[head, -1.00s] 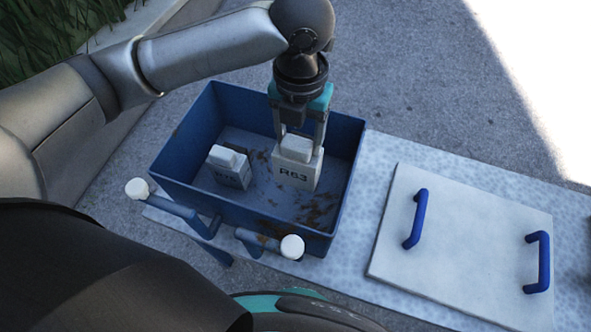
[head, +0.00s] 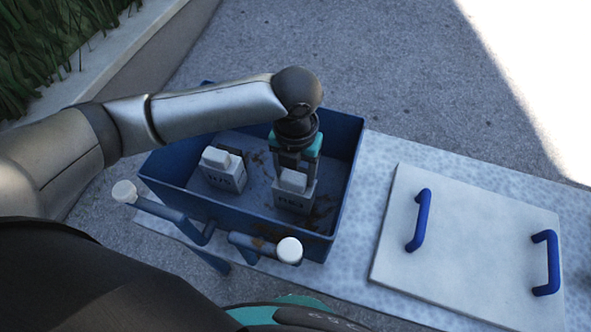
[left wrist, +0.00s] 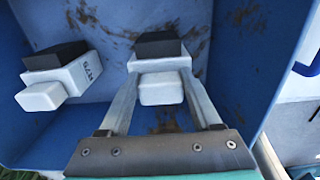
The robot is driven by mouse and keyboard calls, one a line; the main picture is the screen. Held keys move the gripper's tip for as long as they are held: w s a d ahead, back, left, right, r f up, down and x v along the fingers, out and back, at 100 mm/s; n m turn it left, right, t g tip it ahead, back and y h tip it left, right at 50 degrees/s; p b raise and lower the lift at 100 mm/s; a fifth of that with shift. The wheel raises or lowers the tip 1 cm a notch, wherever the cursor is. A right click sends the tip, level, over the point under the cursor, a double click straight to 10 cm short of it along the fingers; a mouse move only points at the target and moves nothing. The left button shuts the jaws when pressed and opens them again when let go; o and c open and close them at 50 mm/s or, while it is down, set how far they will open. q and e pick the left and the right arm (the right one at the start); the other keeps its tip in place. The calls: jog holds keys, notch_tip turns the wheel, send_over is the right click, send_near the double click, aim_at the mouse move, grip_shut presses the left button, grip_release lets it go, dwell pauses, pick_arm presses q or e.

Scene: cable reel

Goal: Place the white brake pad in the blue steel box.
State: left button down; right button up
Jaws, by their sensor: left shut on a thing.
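The blue steel box (head: 180,204) stands open on the pale bench, with worn rusty patches inside. My left gripper (head: 293,176) reaches down into the box and is shut on a white brake pad (head: 291,200) marked R63. In the left wrist view the fingers (left wrist: 163,95) flank this pad's white top block (left wrist: 161,90); its dark face (left wrist: 158,46) is on the far side. The pad is low in the box; I cannot tell if it touches the floor. A second white brake pad (head: 222,179), marked R75 or similar, stands to its left, apart from it. My right gripper is not in view.
A pale flat lid (head: 466,240) with two blue handles (head: 418,220) lies on the bench (head: 385,150) right of the box. Blue bars with white knobs (head: 289,250) project from the box's near side. Grass (head: 50,40) is at upper left.

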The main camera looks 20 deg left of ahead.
pick_arm(q)
jog(key=shift+w+r, duration=0.1)
jog(key=shift+c, duration=0.4)
grip_release()
notch_tip(320, 180, up, 12)
jog(key=p, duration=0.3)
